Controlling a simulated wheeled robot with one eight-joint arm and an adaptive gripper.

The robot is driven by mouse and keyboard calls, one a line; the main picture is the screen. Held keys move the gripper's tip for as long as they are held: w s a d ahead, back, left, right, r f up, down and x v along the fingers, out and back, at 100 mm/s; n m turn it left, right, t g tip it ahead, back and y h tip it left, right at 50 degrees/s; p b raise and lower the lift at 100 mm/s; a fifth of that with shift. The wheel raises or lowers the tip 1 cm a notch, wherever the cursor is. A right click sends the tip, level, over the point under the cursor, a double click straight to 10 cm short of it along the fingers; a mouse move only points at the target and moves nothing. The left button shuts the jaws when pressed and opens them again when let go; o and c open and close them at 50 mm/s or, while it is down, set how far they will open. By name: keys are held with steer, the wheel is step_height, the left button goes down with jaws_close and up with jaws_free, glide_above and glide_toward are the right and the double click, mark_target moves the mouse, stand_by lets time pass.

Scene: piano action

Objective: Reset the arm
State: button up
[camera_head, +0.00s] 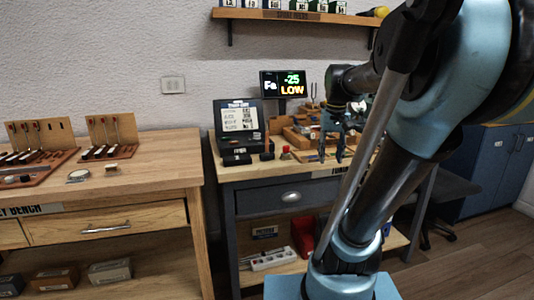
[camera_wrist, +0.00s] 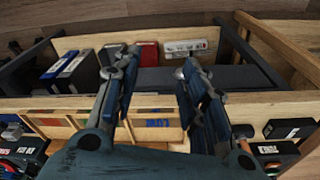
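My gripper (camera_head: 333,135) hangs over the front part of the dark-fronted tuning bench (camera_head: 262,201) in the head view. In the wrist view my gripper (camera_wrist: 158,85) has its two blue fingers well apart, with nothing between them. My arm fills much of the right side of the head view, bent high and then reaching down to the bench. It hides part of the bench top.
A black tuner device (camera_head: 238,118) and a lit screen (camera_head: 283,84) stand left of my gripper. A wooden tray (camera_wrist: 85,119) lies below the fingers. A second bench (camera_head: 140,172) holds key parts at left. A shelf (camera_head: 300,16) hangs above.

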steer(key=s+a+f, duration=0.2)
steer(key=s+f, duration=1.1)
steer(key=f, duration=0.4)
steer(key=shift+s+a+t, duration=0.3)
steer(key=shift+t, duration=0.1)
steer(key=shift+w+f, duration=0.25)
steer(key=shift+w, duration=0.2)
